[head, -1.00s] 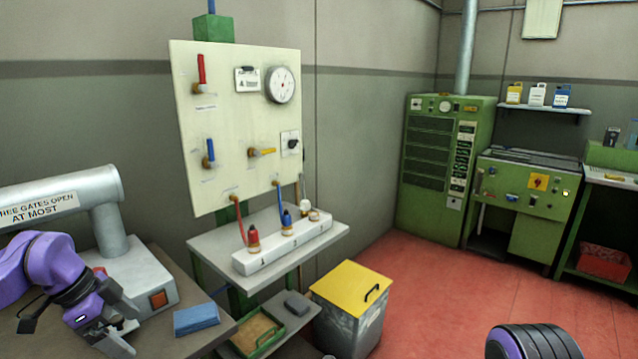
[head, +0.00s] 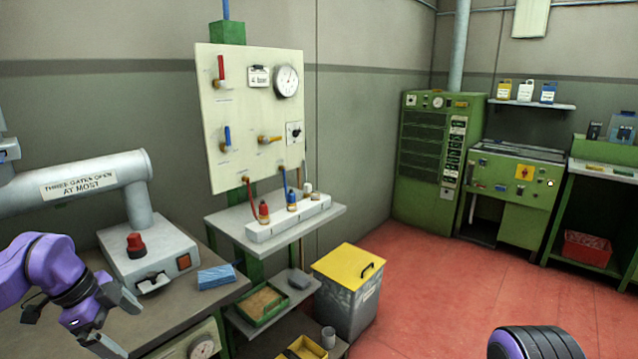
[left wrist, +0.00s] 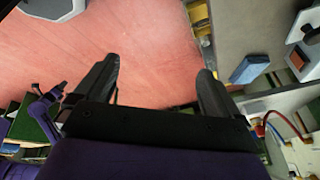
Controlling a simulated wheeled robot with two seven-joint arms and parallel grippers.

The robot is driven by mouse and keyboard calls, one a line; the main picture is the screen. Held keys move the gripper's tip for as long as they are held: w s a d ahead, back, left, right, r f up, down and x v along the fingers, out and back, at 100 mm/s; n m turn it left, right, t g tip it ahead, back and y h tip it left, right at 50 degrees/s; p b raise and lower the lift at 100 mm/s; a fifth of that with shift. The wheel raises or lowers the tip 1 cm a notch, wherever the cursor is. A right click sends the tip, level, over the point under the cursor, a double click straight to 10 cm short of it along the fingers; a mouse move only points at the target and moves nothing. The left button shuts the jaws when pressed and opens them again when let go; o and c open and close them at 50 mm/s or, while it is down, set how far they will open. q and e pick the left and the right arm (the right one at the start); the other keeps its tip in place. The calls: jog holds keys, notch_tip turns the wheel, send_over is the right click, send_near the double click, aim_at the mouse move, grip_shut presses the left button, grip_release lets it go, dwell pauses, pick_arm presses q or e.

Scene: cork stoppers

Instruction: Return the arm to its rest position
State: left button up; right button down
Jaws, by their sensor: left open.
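My left arm comes in at the lower left of the head view. Its gripper (head: 112,322) is open with nothing between the fingers, in front of the grey bench (head: 205,290). In the left wrist view the two dark fingers (left wrist: 157,72) stand wide apart with only red floor between them. My right gripper cannot be made out. A white rack (head: 290,222) on a shelf below the panel holds a red bottle (head: 264,212), a blue bottle (head: 292,200) and a pale one (head: 307,188).
On the bench stand a grey machine (head: 145,255) with a red knob (head: 135,245) and a blue block (head: 216,277). A yellow-lidded bin (head: 349,265) stands right of the shelves. Green cabinets (head: 430,150) line the back. The red floor (head: 430,290) is open.

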pick_arm(q)
jog(key=s+d+f+m+t+y, duration=0.15)
jog(key=f+m+y, duration=0.35)
jog(key=f+m, duration=0.75)
jog(key=s+d+f+m+t+y, duration=0.15)
jog(key=f+m+y, duration=0.35)
jog(key=m, duration=1.4)
jog(key=s+d+f+m+g+h, duration=0.1)
jog(key=s+d+f+m, duration=0.1)
jog(key=s+f+m, duration=0.6)
jog(key=s+d+f+m+g+h, duration=0.1)
jog(key=s+f+m, duration=0.7)
jog(key=s, duration=0.8)
jog(key=shift+s+d+m+h, duration=0.2)
jog(key=shift+d+m+h, duration=0.45)
jog(key=shift+m, duration=0.5)
jog(key=shift+f, duration=0.1)
